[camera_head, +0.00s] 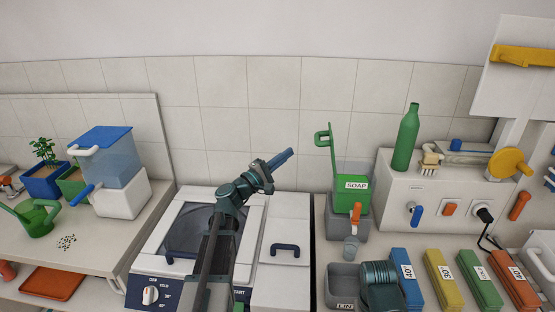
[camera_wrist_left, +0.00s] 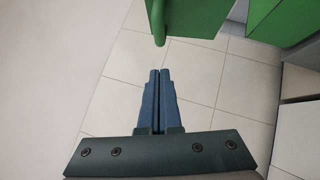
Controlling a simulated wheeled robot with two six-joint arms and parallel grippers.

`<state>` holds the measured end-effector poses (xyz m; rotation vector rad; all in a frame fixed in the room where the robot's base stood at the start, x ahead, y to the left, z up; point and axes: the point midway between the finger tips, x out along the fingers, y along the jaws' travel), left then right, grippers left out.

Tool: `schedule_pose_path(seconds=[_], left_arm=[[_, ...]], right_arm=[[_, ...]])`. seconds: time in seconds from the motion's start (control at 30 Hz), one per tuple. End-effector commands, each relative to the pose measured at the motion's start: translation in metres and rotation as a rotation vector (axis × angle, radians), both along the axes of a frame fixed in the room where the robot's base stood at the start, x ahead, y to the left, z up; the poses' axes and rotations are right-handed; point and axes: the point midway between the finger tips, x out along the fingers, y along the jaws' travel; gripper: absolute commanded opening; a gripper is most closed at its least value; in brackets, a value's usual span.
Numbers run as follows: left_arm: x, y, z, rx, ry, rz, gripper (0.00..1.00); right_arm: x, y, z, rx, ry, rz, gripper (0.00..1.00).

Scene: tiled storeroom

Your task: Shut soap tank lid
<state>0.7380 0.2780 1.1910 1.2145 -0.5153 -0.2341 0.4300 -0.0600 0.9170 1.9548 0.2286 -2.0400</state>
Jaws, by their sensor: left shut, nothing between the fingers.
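The green soap tank (camera_head: 346,199), with a white SOAP label, stands on a grey base at the centre right. Its green lid (camera_head: 333,152) stands open, about upright, with a loop handle (camera_head: 320,138) on its left side. My left gripper (camera_head: 290,152) is shut and empty, to the left of the lid and slightly below its handle, apart from it. In the left wrist view, the shut blue fingers (camera_wrist_left: 159,73) point towards the end of the green handle (camera_wrist_left: 160,30). The tank (camera_wrist_left: 282,22) shows at the right edge there. My right gripper is not in view.
A washing machine (camera_head: 150,262) with a dark lid is under my left arm. An orange tap (camera_head: 355,218) and a small cup (camera_head: 351,248) are below the tank. A green bottle (camera_head: 406,138) stands on the white box to the right. The tiled wall behind is clear.

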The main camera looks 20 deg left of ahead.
Motion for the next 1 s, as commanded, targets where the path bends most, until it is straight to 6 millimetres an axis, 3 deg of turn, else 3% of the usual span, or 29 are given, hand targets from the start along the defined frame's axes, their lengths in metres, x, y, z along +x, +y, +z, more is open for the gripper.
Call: schedule_pose_path(seconds=[0.17, 0.3, 0.5, 1.0], left_arm=[[0.033, -0.016, 0.011, 0.001, 0.0, -0.003, 0.0], [0.034, -0.035, 0.018, 0.001, 0.001, -0.003, 0.0], [0.038, -0.049, 0.022, 0.001, 0.0, -0.001, 0.0], [0.039, -0.052, 0.024, 0.006, 0.001, -0.001, 0.0]], right_arm=[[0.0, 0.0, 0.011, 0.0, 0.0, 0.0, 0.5], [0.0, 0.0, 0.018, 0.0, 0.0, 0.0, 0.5], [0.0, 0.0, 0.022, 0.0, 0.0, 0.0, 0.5], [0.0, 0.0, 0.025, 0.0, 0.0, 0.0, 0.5]])
